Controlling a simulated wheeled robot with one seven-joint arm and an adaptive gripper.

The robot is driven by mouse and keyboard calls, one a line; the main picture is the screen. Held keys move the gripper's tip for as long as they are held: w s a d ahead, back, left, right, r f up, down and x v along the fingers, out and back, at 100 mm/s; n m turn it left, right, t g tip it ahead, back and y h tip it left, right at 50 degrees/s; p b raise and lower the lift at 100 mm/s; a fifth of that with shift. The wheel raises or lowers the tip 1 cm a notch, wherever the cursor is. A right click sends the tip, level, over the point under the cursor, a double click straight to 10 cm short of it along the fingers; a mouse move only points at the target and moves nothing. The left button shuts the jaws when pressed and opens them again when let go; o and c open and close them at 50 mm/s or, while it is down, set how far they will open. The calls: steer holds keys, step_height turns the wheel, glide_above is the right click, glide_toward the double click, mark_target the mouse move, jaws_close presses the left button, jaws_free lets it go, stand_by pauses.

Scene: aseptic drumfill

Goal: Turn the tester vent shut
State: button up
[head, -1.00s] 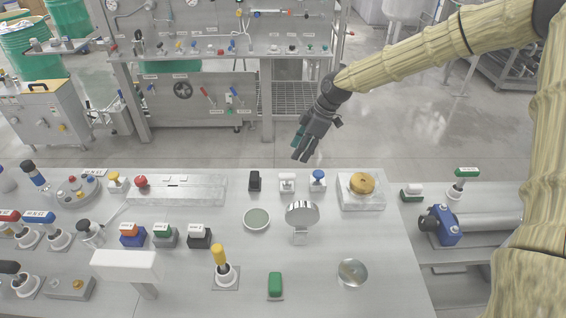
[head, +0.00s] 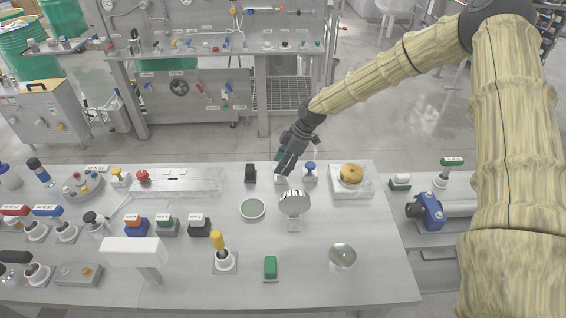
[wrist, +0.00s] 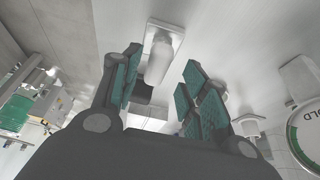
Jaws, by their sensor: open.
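No label reading "tester vent" is legible. In the wrist view, a white handle (wrist: 159,60) on a pale plate shows between the spread green-padded fingers (wrist: 160,90). The fingers are not closed on it; whether they touch it is unclear.
A round gauge (head: 294,203) on a stand is just in front of the valves.

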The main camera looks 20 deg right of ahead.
steer(key=shift+w+a+f, duration=0.1)
steer(key=shift+w+f, duration=0.35)
steer(key=shift+f, duration=0.2)
steer(key=shift+s+r, duration=0.2)
steer(key=shift+s, duration=0.05)
steer(key=shift+w, duration=0.1)
jaws_close()
